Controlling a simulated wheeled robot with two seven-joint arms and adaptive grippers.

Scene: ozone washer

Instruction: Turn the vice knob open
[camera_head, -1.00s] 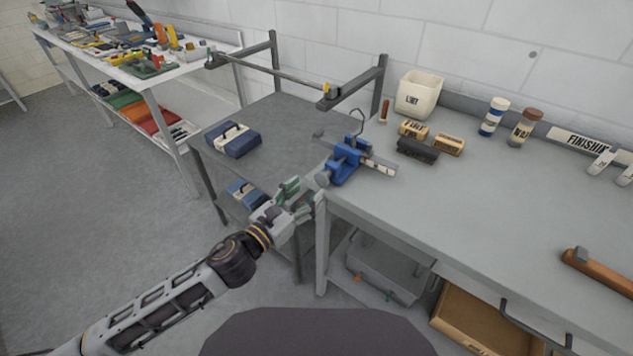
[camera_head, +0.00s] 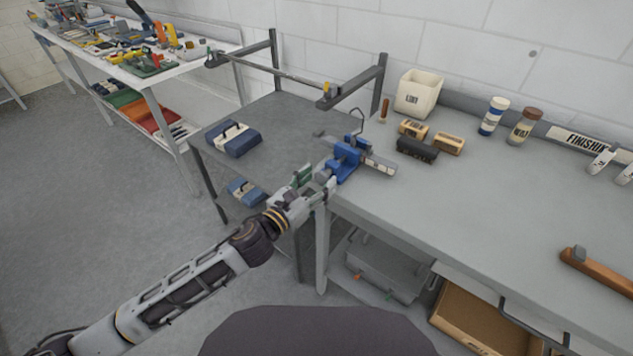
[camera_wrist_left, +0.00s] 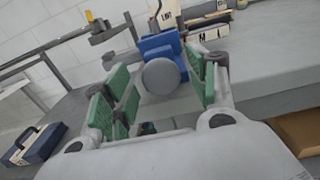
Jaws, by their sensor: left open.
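The blue vice (camera_head: 345,160) is fixed at the left front corner of the grey workbench. In the left wrist view the vice's blue body (camera_wrist_left: 160,45) stands behind its round grey knob (camera_wrist_left: 161,76). My left gripper (camera_head: 318,178) is open just in front of the vice, and it partly hides the knob in the head view. In the left wrist view my left gripper (camera_wrist_left: 165,92) has its green-padded fingers spread to either side of the knob, with gaps between pads and knob. My right gripper is not in view.
The workbench (camera_head: 450,210) holds brushes (camera_head: 417,149), a white bin (camera_head: 419,93) and bottles (camera_head: 493,116) behind the vice. A lower grey table (camera_head: 280,125) with a blue case (camera_head: 233,138) adjoins at left. A metal rail frame (camera_head: 350,85) rises behind.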

